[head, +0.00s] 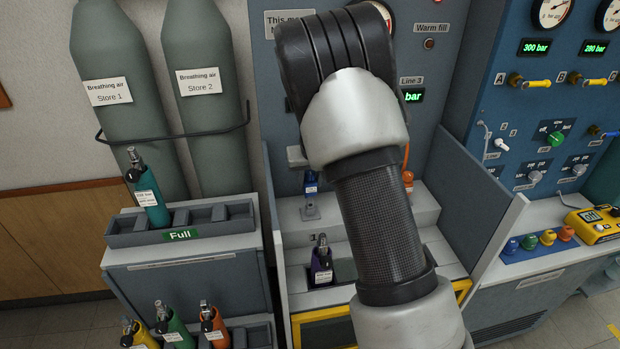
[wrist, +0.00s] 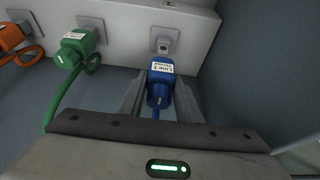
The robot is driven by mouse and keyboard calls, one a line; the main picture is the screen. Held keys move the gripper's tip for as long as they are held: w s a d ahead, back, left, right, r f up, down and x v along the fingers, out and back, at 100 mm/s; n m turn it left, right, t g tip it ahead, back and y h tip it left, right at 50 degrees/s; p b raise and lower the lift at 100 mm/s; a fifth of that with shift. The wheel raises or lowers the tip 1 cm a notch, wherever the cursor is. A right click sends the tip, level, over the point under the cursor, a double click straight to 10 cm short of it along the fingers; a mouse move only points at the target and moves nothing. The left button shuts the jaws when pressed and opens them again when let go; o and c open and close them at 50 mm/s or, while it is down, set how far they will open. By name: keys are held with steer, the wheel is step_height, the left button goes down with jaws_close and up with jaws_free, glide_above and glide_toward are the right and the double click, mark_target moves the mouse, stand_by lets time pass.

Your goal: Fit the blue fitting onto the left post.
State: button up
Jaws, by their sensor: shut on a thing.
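The blue fitting (wrist: 159,72), with a white label, sits between the two fingers of my gripper (wrist: 159,98) in the wrist view, and the gripper is shut on it. A blue hose trails from it. In the head view the blue fitting (head: 311,184) shows left of my arm, just above the left post (head: 310,211). In the wrist view this post (wrist: 162,44) stands on a square plate beyond the fitting, with a visible gap between them. My arm hides most of the gripper in the head view.
In the wrist view a green fitting (wrist: 75,48) and an orange fitting (wrist: 10,37) sit at neighbouring plates, with hoses. The grey side panel (wrist: 265,75) stands close beside the gripper. A purple cylinder (head: 321,262) stands in the bay below the ledge.

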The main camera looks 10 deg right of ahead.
mark_target(310, 199)
steer(key=shift+f, duration=0.65)
steer(key=shift+f+b, duration=1.95)
steer(key=shift+b, duration=0.2)
stand_by(1.1)
steer(key=o, duration=1.3)
steer(key=shift+o, duration=0.2)
steer(key=p+v, duration=0.1)
steer(key=v, duration=1.6)
steer(key=shift+s+r, duration=0.15)
steer(key=shift+r, duration=0.05)
steer(key=s+r+y+p, duration=0.1)
steer(key=s+r+p, duration=0.1)
steer(key=s+r, duration=0.5)
steer(key=s+r+p, duration=0.2)
steer(key=s+r, duration=0.3)
steer(key=s, duration=0.4)
steer(key=s+r+t+h+p, duration=0.1)
steer(key=s, duration=1.3)
steer(key=shift+s+p, duration=0.15)
steer(key=shift+p, duration=0.25)
